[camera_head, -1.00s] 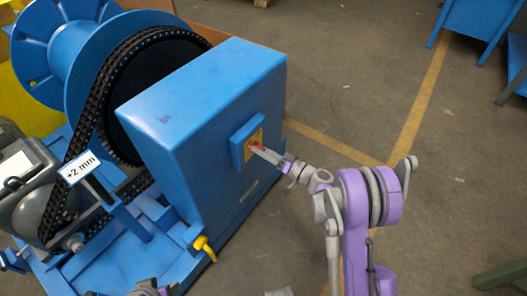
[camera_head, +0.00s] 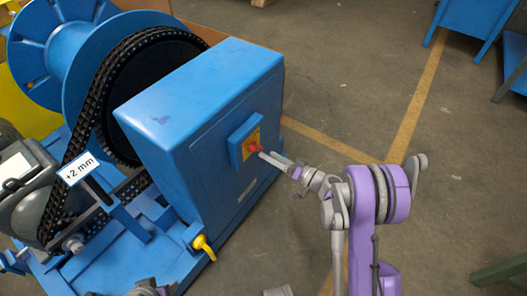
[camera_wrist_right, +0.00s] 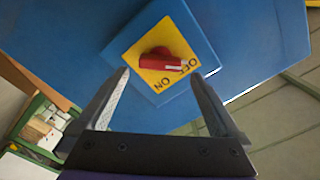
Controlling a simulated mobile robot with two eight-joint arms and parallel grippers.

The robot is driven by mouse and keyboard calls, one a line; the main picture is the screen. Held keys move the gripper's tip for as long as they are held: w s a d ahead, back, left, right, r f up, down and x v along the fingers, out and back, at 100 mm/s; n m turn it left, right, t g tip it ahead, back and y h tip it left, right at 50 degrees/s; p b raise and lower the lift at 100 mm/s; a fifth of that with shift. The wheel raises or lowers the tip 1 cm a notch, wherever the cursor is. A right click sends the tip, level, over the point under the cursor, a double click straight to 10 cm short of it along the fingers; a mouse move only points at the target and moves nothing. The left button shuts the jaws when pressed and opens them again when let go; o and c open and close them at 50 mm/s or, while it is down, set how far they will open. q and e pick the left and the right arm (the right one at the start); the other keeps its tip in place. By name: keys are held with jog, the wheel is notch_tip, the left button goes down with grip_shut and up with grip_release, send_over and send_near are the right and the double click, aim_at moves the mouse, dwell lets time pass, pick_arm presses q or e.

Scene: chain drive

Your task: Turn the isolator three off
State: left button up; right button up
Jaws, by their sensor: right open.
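The isolator is a red rotary handle (camera_head: 255,148) on a yellow plate (camera_wrist_right: 136,61), on a blue box (camera_head: 235,150) fixed to the blue housing's side. In the right wrist view the red handle (camera_wrist_right: 157,60) has its white-marked end towards the right, beside a partly hidden label; "ON" reads upside down below it. My right gripper (camera_head: 268,157) is open and empty. Its fingertips are just short of the handle in the head view, one finger on each side below the plate in the wrist view. A grey part of my left arm shows at the bottom edge; its jaw state is unclear.
A blue housing (camera_head: 200,95) stands beside a chain-driven wheel and a blue spool (camera_head: 60,55). A yellow handle (camera_head: 204,246) sits low on the housing's base. A "+2 mm" sign (camera_head: 77,169) is at the left. Open floor lies to the right.

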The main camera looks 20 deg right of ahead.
jog(key=v, duration=0.6)
jog(key=shift+s, duration=0.15)
